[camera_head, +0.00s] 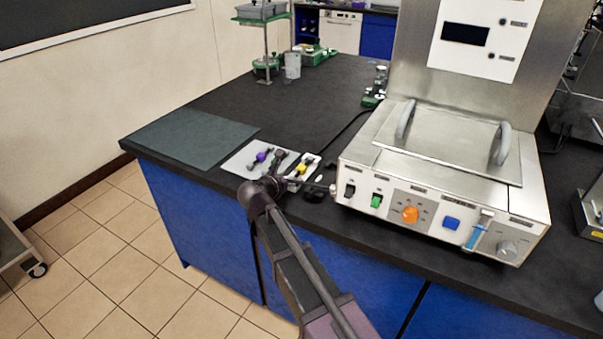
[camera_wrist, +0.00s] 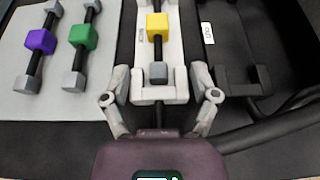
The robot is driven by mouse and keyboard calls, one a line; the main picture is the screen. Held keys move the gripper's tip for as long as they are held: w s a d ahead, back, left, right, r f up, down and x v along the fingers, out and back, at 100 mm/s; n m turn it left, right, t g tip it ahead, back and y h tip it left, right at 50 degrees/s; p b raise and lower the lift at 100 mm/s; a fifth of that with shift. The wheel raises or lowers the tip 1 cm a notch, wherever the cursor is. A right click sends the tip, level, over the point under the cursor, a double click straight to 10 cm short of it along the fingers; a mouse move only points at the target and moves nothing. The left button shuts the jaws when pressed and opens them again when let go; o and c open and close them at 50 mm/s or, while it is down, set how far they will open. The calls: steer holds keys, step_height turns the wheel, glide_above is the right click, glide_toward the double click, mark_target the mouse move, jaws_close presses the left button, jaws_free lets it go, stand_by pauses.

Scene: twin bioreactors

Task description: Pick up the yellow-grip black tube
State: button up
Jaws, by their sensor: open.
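The yellow-grip black tube (camera_wrist: 157,24) lies on a narrow white holder (camera_wrist: 143,58) in the wrist view, its grey end cap toward my gripper. In the head view the yellow grip (camera_head: 301,168) shows just beyond the end of my arm. My gripper (camera_wrist: 162,93) is open, with one finger at each side of the holder's near end. The grey end cap lies between the fingertips, and nothing is gripped. In the head view my gripper is mostly hidden by my wrist.
A purple-grip tube (camera_wrist: 41,41) and a green-grip tube (camera_wrist: 83,37) lie on a pale mat (camera_wrist: 58,76) to the left. A black fixture (camera_wrist: 243,80) is on the right. The steel bioreactor unit (camera_head: 440,165) stands to the right; a dark green mat (camera_head: 190,136) lies left.

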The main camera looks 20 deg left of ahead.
mark_target(298, 172)
steer(key=shift+w, duration=0.1)
stand_by(0.3)
steer(key=shift+b+x, duration=0.7)
steer(key=shift+x, duration=1.85)
steer(key=shift+w+a+r, duration=0.1)
steer(key=shift+r, duration=0.15)
jaws_close()
